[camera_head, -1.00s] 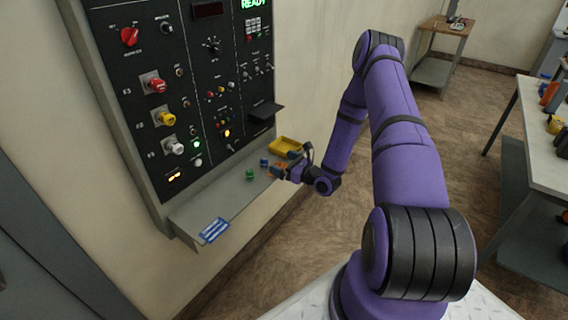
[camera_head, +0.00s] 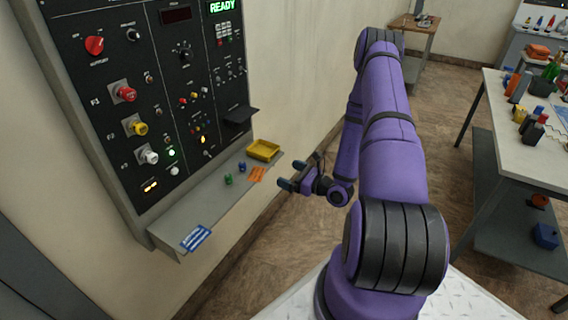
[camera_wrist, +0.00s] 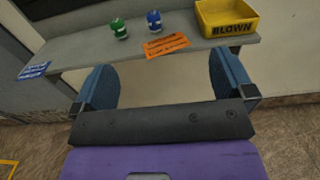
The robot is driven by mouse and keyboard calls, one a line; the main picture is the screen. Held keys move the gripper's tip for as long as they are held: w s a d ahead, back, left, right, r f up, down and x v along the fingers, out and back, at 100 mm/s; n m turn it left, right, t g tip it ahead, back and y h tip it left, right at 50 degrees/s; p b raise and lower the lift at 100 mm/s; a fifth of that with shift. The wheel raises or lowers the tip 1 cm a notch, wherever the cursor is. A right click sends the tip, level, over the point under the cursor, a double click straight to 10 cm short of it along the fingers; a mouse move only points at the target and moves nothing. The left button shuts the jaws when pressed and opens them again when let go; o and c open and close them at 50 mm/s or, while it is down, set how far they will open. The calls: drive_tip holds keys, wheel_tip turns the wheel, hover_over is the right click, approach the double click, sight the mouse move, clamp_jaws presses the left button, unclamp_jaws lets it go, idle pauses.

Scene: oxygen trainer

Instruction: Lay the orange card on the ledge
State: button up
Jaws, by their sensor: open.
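The orange card (camera_head: 256,174) lies flat on the grey ledge (camera_head: 212,208) below the control panel, near the ledge's front edge. It also shows in the wrist view (camera_wrist: 166,46), with dark print on it. My gripper (camera_head: 288,175) is off the ledge's front edge, to the right of the card and apart from it. In the wrist view its two blue fingers (camera_wrist: 162,85) are spread wide with nothing between them.
A yellow bin (camera_head: 263,150) marked BLOWN stands at the ledge's far end. A green piece (camera_head: 228,180) and a blue piece (camera_head: 242,167) stand beside the card. A blue-and-white card (camera_head: 196,238) lies at the near end. A cluttered table (camera_head: 490,110) stands at right.

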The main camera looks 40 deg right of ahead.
drive_tip(key=s+a+r+n+g+y, duration=0.2)
drive_tip(key=a+r+n+g+y, duration=0.2)
drive_tip(key=a+r+n+g, duration=0.6)
drive_tip(key=s+a+r+n+g+y, duration=0.1)
drive_tip(key=a+r+n+g+y, duration=0.5)
drive_tip(key=r, duration=0.9)
drive_tip(key=s+a+r+n+t+h, duration=0.3)
drive_tip(key=s+r+n+t+h, duration=0.1)
drive_tip(key=s+r+n+h, duration=1.2)
drive_tip(key=s+r, duration=0.2)
drive_tip(key=s, duration=0.2)
drive_tip(key=shift+s+a+r, duration=0.15)
drive_tip(key=shift+a+r, duration=0.05)
